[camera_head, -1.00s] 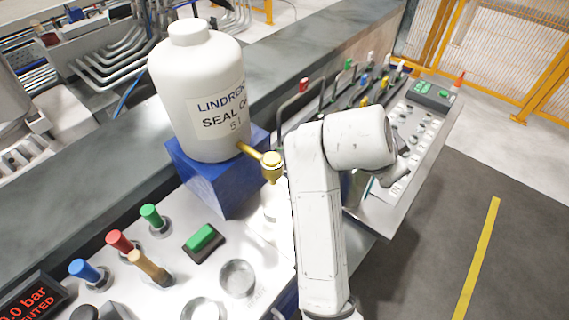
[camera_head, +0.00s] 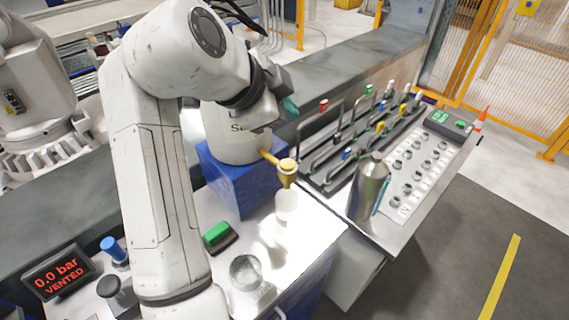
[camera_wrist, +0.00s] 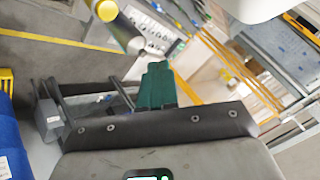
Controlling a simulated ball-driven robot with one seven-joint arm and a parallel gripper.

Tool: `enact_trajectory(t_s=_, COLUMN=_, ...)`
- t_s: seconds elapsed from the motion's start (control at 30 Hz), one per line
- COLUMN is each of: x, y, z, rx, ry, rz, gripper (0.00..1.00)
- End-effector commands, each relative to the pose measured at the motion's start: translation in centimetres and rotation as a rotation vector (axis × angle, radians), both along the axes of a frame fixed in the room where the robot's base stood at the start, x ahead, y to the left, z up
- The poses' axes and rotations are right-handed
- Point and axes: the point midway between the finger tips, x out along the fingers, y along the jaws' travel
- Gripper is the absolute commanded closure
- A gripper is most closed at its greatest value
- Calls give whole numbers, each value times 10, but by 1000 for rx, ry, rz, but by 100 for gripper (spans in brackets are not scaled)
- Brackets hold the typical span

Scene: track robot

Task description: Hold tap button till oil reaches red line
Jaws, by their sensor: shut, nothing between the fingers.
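The white seal oil bottle (camera_head: 228,148) stands on a blue block (camera_head: 247,185) in the head view, mostly hidden behind my arm. Its yellow tap (camera_head: 287,166) sticks out to the right, with a round knob on top. A pale, translucent vessel (camera_head: 286,207) stands under the tap; I cannot make out a red line or an oil level. A green button (camera_head: 218,235) sits on the bench in front of the block. My gripper (camera_head: 290,107) is above and behind the tap, apart from it. Its green fingers are together and empty in the wrist view (camera_wrist: 157,75).
A metal flask (camera_head: 370,190) stands on the right bench by a panel of knobs (camera_head: 416,165). Upright frames with coloured tags (camera_head: 350,130) stand behind it. A display (camera_head: 58,275) reads 0.0 bar, vented.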

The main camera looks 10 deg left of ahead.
Motion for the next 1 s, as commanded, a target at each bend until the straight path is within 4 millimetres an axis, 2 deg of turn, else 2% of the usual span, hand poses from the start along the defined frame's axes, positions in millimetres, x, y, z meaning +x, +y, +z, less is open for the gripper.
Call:
enact_trajectory(t_s=0.27, x=0, y=0, z=-1, rx=-1, ry=0, rz=1, gripper=100)
enact_trajectory(t_s=0.47, x=0, y=0, z=-11, rx=-1, ry=1, rz=1, gripper=100)
enact_trajectory(t_s=1.0, x=0, y=-1, z=-78, rx=-2, ry=0, rz=1, gripper=100)
